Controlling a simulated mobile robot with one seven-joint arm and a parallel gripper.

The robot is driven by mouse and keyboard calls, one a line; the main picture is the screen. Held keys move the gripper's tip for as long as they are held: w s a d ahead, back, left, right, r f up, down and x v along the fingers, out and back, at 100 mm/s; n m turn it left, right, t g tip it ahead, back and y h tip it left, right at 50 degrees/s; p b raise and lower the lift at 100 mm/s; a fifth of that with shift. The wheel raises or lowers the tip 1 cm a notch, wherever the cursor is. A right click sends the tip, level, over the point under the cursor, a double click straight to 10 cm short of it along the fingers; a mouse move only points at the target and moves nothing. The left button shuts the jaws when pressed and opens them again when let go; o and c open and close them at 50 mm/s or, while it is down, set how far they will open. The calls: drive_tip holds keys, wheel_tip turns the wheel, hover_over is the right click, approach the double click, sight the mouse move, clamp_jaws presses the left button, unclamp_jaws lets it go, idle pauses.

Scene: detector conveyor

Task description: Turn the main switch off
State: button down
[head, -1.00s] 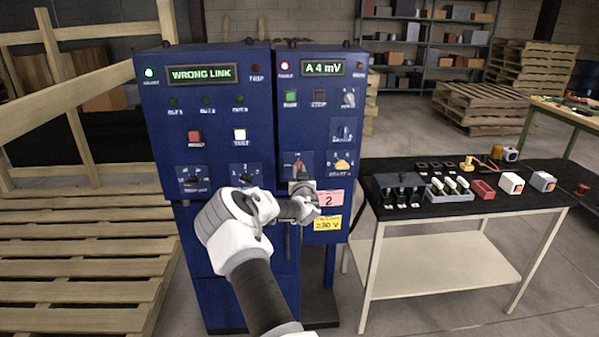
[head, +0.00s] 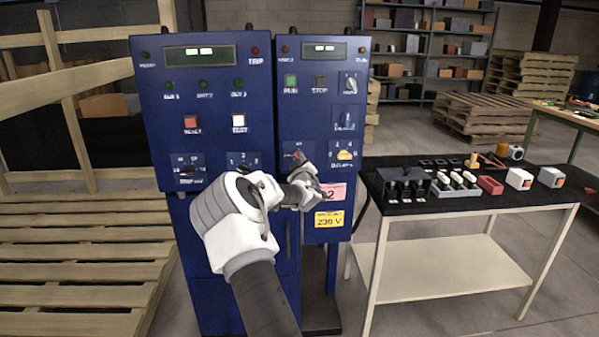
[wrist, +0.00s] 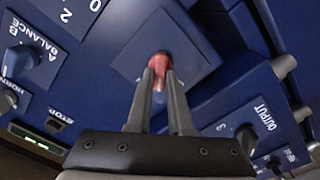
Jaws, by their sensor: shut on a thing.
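The main switch is a red knob (head: 297,156) low on the right-hand blue cabinet (head: 322,105); it also shows in the wrist view (wrist: 160,60) on a square blue plate (wrist: 190,42). My gripper (wrist: 160,75) has its two fingers closed around the knob, one on each side. In the head view my gripper (head: 302,172) reaches the plate from below and hides part of it.
Other knobs sit close by: the balance knob (wrist: 22,58), the output knob (wrist: 246,135) and a yellow knob (head: 345,155). A black-topped table (head: 440,215) with small parts stands at the right. Pallets (head: 80,250) lie at the left.

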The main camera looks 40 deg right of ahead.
drive_tip(key=shift+a+f+n+b, duration=0.1)
drive_tip(key=shift+f+n+b, duration=0.05)
drive_tip(key=shift+n+b, duration=4.8)
drive_tip(key=shift+n, duration=0.25)
drive_tip(key=c, duration=0.8)
unclamp_jaws()
